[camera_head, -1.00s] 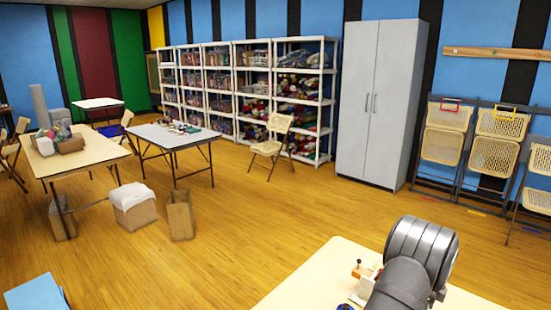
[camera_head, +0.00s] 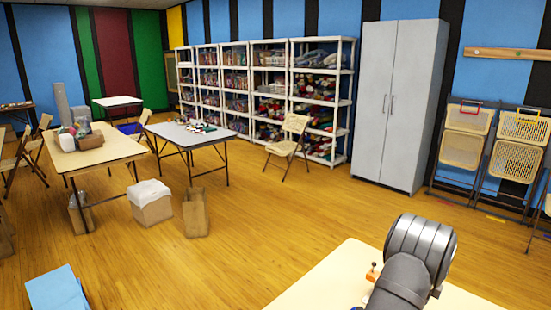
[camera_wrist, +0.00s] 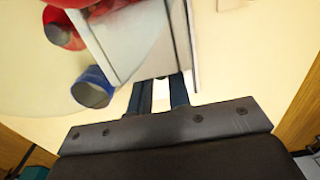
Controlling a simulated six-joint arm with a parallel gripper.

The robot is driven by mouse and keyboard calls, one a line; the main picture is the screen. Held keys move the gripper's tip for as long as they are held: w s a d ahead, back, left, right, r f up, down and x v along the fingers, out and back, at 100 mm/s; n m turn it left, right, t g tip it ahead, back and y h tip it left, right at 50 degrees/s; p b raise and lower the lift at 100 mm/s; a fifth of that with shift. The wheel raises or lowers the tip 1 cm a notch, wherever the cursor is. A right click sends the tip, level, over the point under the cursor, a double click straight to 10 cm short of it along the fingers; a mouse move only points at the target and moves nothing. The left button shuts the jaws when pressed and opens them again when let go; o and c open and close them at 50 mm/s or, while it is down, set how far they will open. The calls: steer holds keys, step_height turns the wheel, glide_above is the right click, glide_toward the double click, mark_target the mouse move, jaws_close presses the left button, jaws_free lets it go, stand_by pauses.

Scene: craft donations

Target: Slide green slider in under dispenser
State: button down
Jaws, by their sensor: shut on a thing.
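In the wrist view my gripper (camera_wrist: 162,88) has two narrow dark fingers reaching to the lower end of a pale grey-white block (camera_wrist: 150,42), which may be the dispenser. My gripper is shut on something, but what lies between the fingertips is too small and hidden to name. No green slider can be made out. A blue cylinder with a dark end (camera_wrist: 93,88) lies left of the fingers. A red rounded piece (camera_wrist: 62,28) is at the upper left, by the block. In the head view my arm hides the gripper and most of the work.
The cream tabletop (camera_head: 320,282) is mostly bare left of my arm. A small orange piece (camera_head: 374,267) shows beside my arm. A blue box (camera_head: 57,289) is at the lower left. Farther off stand tables, shelves (camera_head: 320,93) and a grey cabinet (camera_head: 397,105).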

steer(key=shift+w+a, duration=0.1)
steer(key=c, duration=1.4)
jaws_free()
steer(key=shift+c, duration=0.2)
steer(key=shift+r, duration=0.1)
steer(key=shift+r, duration=3.65)
steer(key=shift+o, duration=0.3)
